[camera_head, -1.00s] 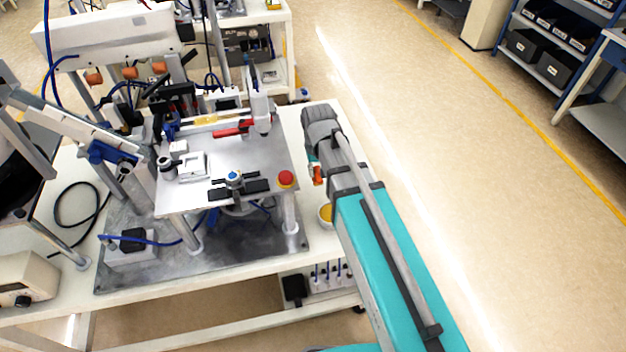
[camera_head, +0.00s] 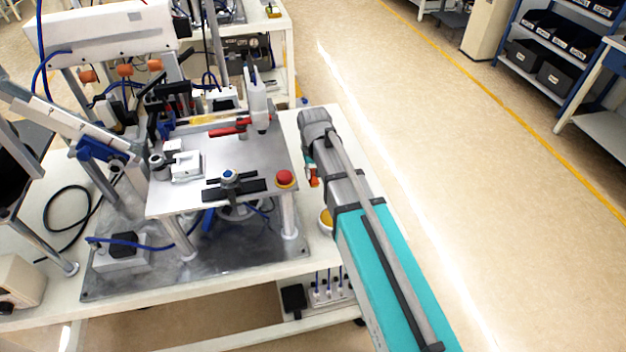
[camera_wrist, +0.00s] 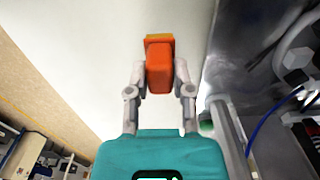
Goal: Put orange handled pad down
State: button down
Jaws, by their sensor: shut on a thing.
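The orange handled pad (camera_wrist: 159,68) is between the two grey fingers of my gripper (camera_wrist: 161,78) in the wrist view. Its orange handle faces the camera, and a yellow-orange edge shows at its far end. My gripper is shut on the handle. A pale surface lies behind the pad; I cannot tell whether the pad touches it. In the head view my arm hides most of the gripper.
A metal fixture plate (camera_head: 205,195) on posts stands left of my arm, with a red button (camera_head: 285,179) at its near right corner. The floor to the right is open.

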aim_at(313, 179)
jog(key=shift+w+a+f+b, duration=0.1)
jog(key=shift+w+f+b, duration=0.35)
jog(key=shift+f+b, duration=1.55)
jog(key=shift+f, duration=0.05)
jog(key=c, duration=0.5)
grip_release()
jog(key=shift+f, duration=0.1)
notch_tip(313, 179, up, 12)
jog(key=p, duration=1.2)
